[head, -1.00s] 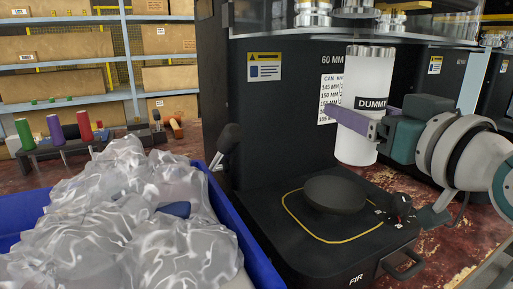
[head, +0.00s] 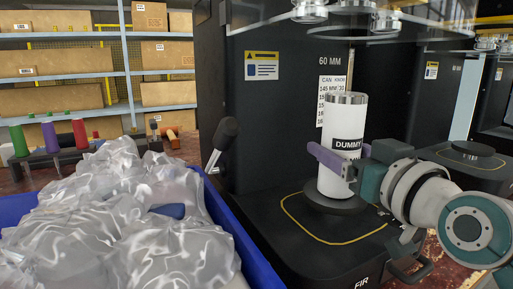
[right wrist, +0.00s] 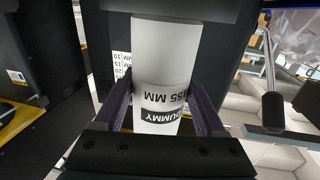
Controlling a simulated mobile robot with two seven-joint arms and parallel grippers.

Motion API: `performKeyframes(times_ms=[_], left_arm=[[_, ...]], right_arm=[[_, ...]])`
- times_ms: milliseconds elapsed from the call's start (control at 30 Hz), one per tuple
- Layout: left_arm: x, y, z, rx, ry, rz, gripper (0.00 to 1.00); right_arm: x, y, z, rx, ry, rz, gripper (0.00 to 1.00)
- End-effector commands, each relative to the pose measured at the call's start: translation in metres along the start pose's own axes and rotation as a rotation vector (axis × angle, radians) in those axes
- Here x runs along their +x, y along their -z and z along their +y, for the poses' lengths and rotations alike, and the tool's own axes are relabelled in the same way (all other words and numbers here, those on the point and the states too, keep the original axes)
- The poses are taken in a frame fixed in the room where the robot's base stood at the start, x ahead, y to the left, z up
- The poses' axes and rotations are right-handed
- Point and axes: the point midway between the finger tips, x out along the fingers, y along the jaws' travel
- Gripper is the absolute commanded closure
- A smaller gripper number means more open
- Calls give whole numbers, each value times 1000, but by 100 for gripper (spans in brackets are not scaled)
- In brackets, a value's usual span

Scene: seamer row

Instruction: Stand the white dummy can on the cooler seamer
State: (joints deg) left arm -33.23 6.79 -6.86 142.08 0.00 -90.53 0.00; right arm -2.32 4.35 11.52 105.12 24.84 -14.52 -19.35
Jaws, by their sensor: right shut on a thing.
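The white dummy can (head: 343,118), with a silver top and a black DUMMY band, is upright over the round black pad (head: 334,204) of the near seamer (head: 290,120). Its bottom meets the pad in the head view; I cannot tell whether it rests fully. My right gripper (head: 338,163) is shut on the can's lower half, its purple fingers on both sides. The right wrist view shows the can (right wrist: 165,60) between the fingers (right wrist: 162,112), with "155 MM" printed on it. My left gripper is not in view. No readable label says which seamer is the cooler one.
A blue bin (head: 228,235) of clear plastic bags stands left of the seamer. A black-knobbed lever (head: 226,135) rises at the seamer's left side. Another seamer with an empty round pad (head: 473,149) stands at the right. Shelves with cartons (head: 55,95) are behind.

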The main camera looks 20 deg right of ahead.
Motion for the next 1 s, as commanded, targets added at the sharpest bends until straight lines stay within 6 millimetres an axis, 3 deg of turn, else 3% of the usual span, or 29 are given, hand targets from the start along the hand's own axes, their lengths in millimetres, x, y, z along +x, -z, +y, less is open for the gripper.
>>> performKeyframes(times_ms=[33, 67, 267, 667, 1000], left_arm=[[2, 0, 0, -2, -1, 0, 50], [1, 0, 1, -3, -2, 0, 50], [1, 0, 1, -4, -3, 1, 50], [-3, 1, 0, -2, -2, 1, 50], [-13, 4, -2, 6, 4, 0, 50]], right_arm=[[0, -2, 0, -1, 0, 1, 96], [0, -2, 0, -1, 0, -1, 25], [0, -2, 0, 0, 0, -1, 3], [-7, 1, 0, -1, 0, -2, 0], [-71, 0, 0, -3, 1, -6, 0]])
